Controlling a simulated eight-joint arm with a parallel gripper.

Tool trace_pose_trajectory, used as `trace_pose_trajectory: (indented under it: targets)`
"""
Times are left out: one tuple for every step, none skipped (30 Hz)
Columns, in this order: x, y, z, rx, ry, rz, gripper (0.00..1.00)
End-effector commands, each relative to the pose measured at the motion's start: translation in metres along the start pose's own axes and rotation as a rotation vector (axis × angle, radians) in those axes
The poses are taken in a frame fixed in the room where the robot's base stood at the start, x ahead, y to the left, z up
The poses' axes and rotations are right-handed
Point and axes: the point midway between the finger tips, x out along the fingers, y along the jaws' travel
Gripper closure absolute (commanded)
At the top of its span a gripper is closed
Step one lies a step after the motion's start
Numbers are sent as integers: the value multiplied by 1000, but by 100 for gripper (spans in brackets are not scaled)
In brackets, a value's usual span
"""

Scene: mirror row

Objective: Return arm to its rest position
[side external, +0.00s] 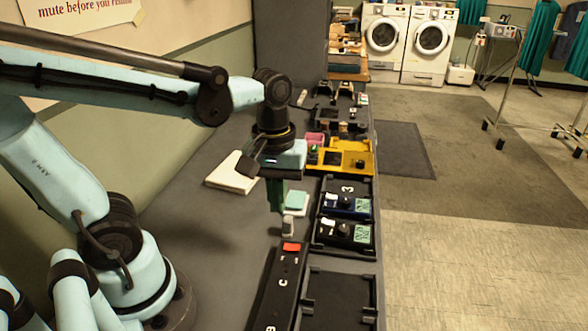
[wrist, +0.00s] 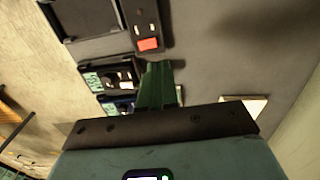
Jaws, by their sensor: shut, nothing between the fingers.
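My gripper (side external: 277,205) hangs over the dark bench with its green fingers pointing down and together. The fingers also show shut and empty in the wrist view (wrist: 157,70). In the side view the fingertips are just behind and above a small grey block (side external: 288,226). A black strip with a red switch (side external: 291,247) and the letter C lies in front of the gripper. The red switch also shows in the wrist view (wrist: 148,44), beyond the fingertips. My arm reaches in from the left, bent at the elbow.
A black tray (side external: 347,188) marked 3 holds two modules with green panels right of the gripper. An empty black tray (side external: 341,292) is nearer. A yellow tray (side external: 354,160) stands behind. A white pad (side external: 230,178) lies left, with bare bench in front of it.

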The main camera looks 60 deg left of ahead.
Motion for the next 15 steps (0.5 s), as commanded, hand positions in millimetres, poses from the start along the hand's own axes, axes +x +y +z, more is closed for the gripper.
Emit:
trace_pose_trajectory:
  targets:
    - [-7, -1, 0, -1, 0, 0, 100]
    - [-11, -2, 0, -1, 0, 0, 100]
    - [-16, -2, 0, -1, 0, 0, 100]
    - [-20, -3, 0, -1, 0, 0, 100]
    - [-23, -4, 0, -1, 0, 0, 100]
    - [-28, -4, 0, -1, 0, 0, 100]
    - [-31, -4, 0, -1, 0, 0, 100]
    - [-33, -5, 0, -1, 0, 0, 100]
    - [-37, -5, 0, -1, 0, 0, 100]
    - [-39, -5, 0, -1, 0, 0, 100]
    - [-40, -6, 0, -1, 0, 0, 100]
    - [-43, -6, 0, 0, 0, -1, 100]
    - [-44, -6, 0, 0, 0, 0, 100]
    - [-45, -6, 0, 2, 1, 1, 100]
    - [-45, -6, 0, 12, 7, 6, 100]
